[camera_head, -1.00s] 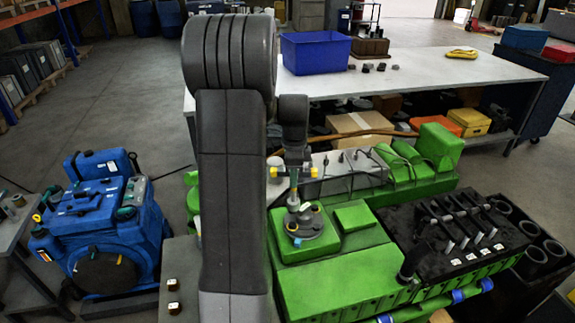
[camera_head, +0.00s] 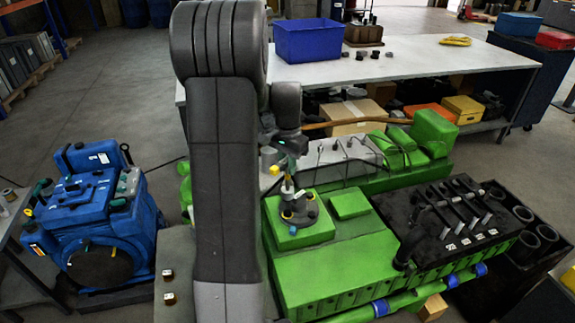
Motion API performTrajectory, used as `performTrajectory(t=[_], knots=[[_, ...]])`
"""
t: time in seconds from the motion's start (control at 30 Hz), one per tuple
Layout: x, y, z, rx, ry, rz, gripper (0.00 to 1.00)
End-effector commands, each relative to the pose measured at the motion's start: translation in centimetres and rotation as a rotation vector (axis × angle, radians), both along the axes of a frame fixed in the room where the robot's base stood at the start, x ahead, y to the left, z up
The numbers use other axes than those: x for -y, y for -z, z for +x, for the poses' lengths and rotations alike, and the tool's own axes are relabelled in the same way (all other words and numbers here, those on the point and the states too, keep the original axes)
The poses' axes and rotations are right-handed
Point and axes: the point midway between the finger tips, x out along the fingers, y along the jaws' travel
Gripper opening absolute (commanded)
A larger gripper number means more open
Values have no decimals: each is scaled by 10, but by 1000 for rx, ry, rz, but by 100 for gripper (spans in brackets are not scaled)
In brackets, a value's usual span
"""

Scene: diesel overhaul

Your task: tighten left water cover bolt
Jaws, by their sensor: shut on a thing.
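A dark grey water cover (camera_head: 300,212) sits on a green block of the engine (camera_head: 335,262), just right of my arm. Small coloured bolts stand on the cover, too small to make out singly. I cannot tell whether the tool is seated on the left bolt. My arm hides the area left of the cover.
A black section with levers (camera_head: 462,225) lies right of the cover. A green raised block (camera_head: 350,205) stands close beside it. Behind is a white table (camera_head: 410,68) with a blue bin (camera_head: 312,40). A blue machine (camera_head: 100,215) stands at the left.

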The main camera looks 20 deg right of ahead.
Motion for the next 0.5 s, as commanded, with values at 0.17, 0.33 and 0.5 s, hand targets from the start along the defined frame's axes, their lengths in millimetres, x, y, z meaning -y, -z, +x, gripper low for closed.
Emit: performTrajectory(t=[0.17,0.33,0.5], knots=[[0,3,0,1,-196,0,0],[0,6,0,1,-387,-1,0],[0,9,0,1,-578,-1,0]])
